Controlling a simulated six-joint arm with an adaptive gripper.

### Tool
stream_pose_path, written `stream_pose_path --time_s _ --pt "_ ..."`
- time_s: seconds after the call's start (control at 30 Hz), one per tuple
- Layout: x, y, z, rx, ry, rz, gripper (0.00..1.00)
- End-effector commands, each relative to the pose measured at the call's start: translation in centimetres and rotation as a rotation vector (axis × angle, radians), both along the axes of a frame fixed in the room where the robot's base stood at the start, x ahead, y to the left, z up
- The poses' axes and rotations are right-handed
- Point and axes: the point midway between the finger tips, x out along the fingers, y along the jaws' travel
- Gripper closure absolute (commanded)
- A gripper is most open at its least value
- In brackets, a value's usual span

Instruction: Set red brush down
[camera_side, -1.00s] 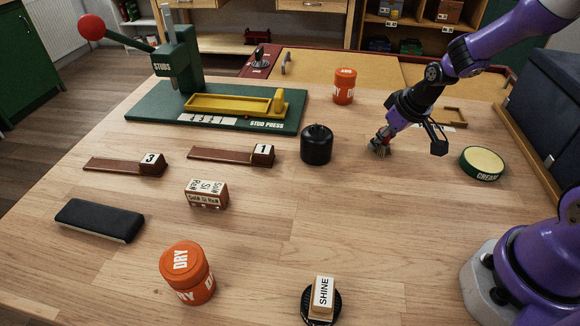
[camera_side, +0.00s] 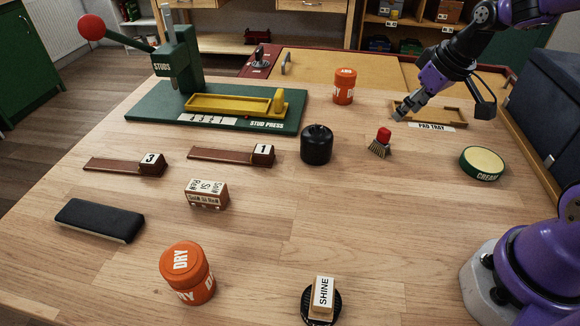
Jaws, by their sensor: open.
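The red brush (camera_side: 383,137) has a red knob on top and tan bristles below. It stands on the wooden table, bristles down, between the black round pot and the cream tin. My gripper (camera_side: 400,115) is open and empty, above and to the right of the brush, near the front left of the pad tray. It is apart from the brush.
The pad tray (camera_side: 462,118) lies behind, partly covered by my arm. A black pot (camera_side: 317,146) stands left of the brush and a cream tin (camera_side: 482,163) right. An orange jar (camera_side: 344,87) stands behind. The table in front of the brush is clear.

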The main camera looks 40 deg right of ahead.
Motion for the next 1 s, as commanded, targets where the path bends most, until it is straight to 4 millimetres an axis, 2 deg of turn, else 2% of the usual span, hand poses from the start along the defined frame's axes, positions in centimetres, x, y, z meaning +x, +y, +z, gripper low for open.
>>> stream_pose_path --time_s 0.13,0.23,0.4,0.5,0.6,0.7,1.0 --pt "-0.7 0.5 1.5 -0.005 -0.005 0.003 0.48" --pt "-1.9 2.4 3.1 -0.015 -0.019 0.013 0.48" --pt "-5.9 6.5 5.5 -0.021 -0.056 0.016 0.48" --pt "-8.0 7.9 6.0 -0.012 -0.076 0.010 0.48" --pt "-9.3 8.6 6.1 -0.002 -0.087 0.005 0.48" --pt "-9.9 8.8 6.1 0.003 -0.090 0.000 0.48" --pt "-9.8 8.8 6.1 0.003 -0.089 -0.001 0.48"
